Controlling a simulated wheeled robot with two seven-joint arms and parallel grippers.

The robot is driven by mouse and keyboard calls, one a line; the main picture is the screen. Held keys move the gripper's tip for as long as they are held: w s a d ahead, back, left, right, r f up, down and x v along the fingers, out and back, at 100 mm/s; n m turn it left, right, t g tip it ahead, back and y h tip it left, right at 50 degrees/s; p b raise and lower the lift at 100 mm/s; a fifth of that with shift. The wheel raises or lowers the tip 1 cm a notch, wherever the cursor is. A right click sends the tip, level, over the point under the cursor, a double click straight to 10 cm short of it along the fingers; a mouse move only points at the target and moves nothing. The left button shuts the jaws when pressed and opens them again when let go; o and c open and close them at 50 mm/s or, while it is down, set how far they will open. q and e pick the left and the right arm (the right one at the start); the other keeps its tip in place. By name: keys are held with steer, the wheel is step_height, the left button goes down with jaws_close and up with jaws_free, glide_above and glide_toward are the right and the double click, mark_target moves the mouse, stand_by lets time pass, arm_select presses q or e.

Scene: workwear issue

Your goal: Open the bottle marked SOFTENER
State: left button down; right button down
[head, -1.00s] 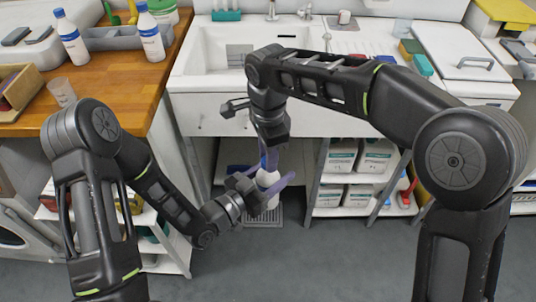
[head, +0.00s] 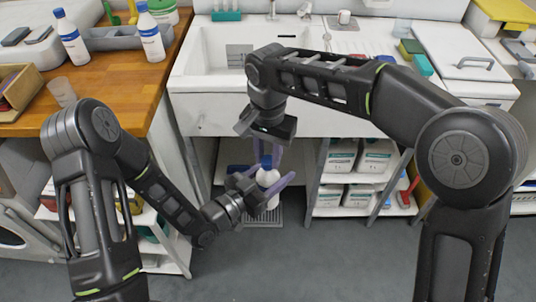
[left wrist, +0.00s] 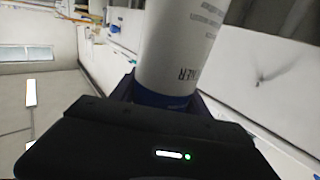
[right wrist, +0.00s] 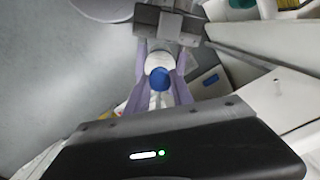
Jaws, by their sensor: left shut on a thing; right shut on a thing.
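A white bottle with a blue cap stands upright in the air in front of the sink cabinet. My left gripper (head: 281,190) is shut around the bottle's body (head: 267,178). In the left wrist view the white bottle (left wrist: 182,45) shows black print ending in "ER" and a blue band; the full name cannot be read. My right gripper (head: 268,152) points down from above and is shut on the blue cap (head: 266,162). In the right wrist view the cap (right wrist: 160,79) sits between purple fingers, over the bottle's white shoulder. Whether the cap has loosened cannot be told.
Two similar white bottles, one (head: 71,40) on the left and one (head: 150,38) by a grey caddy, stand on the wooden counter (head: 110,100). The sink (head: 240,62) is behind my right arm. White containers (head: 343,158) fill the shelf right of the bottle. A grey grate lies below.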

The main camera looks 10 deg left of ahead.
steer(key=n, duration=2.1)
steer(key=shift+w, duration=0.1)
steer(key=n, duration=0.6)
steer(key=shift+r, duration=0.25)
steer(key=shift+r, duration=0.9)
